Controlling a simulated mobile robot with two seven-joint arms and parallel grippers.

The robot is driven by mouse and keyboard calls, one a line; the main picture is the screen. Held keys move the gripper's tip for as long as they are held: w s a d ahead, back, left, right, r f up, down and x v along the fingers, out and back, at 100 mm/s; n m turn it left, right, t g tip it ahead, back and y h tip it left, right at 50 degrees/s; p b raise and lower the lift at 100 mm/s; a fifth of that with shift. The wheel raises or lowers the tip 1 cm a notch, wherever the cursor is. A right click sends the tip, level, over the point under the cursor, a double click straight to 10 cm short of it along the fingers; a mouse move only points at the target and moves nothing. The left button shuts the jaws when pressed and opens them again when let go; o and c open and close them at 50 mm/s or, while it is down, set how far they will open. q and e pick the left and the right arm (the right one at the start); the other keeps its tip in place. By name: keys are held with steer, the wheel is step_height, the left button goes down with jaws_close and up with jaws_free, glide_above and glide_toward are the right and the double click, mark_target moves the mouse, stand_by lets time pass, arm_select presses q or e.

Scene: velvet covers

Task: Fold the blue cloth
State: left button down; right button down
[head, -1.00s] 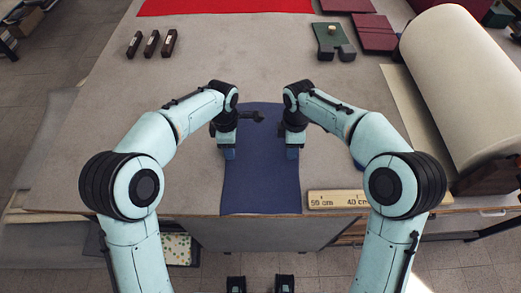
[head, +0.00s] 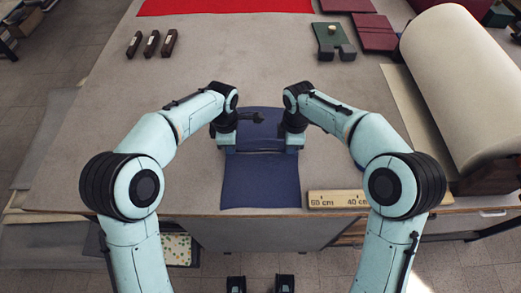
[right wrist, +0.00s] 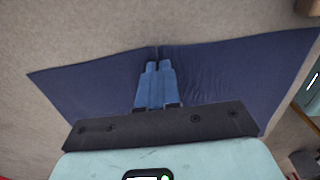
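The blue cloth (head: 260,182) lies on the table with its near end by the front edge. A raised crease runs across it between my two grippers. My left gripper (head: 228,148) is at the cloth's left side edge, with its fingertips small and partly hidden; it appears shut on the cloth. My right gripper (head: 292,148) is at the right side edge. In the right wrist view its blue fingers (right wrist: 158,68) are close together on the cloth (right wrist: 225,70), whose edge dips at the fingertips.
A wooden ruler (head: 338,199) lies right of the cloth by the front edge. Dark blocks (head: 152,44), a green piece (head: 333,40) and red cloth (head: 225,6) are farther back. The table around the cloth is mostly bare.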

arm_select(q)
steer(key=shift+f, duration=0.1)
